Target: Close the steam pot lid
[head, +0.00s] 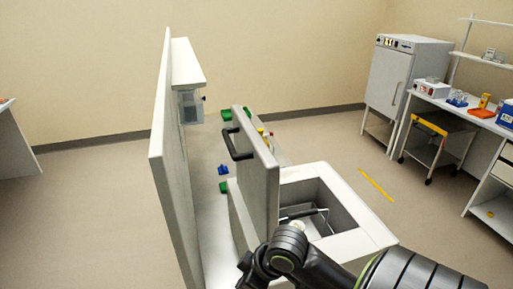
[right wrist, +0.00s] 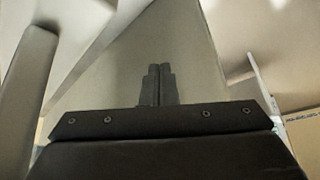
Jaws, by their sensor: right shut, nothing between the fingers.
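The steam pot is a pale box with an open top; its rim (head: 362,236) shows at the centre right of the head view, with a wire basket handle inside. Its lid (head: 262,180) stands upright on the left side of the opening, with a black bar handle (head: 237,145) on its outer face. My right arm comes in from the lower right, and its dark wrist is in front of the pot's near side. In the right wrist view my right gripper (right wrist: 158,85) is shut and empty, before a pale flat surface; contact cannot be told. My left gripper is out of view.
A tall pale panel (head: 172,150) stands left of the lid. Green, blue and red small items lie on the bench behind it. A grey cabinet (head: 400,85), a cart (head: 437,138) and a worktable are far right. Floor (head: 90,220) is clear at left.

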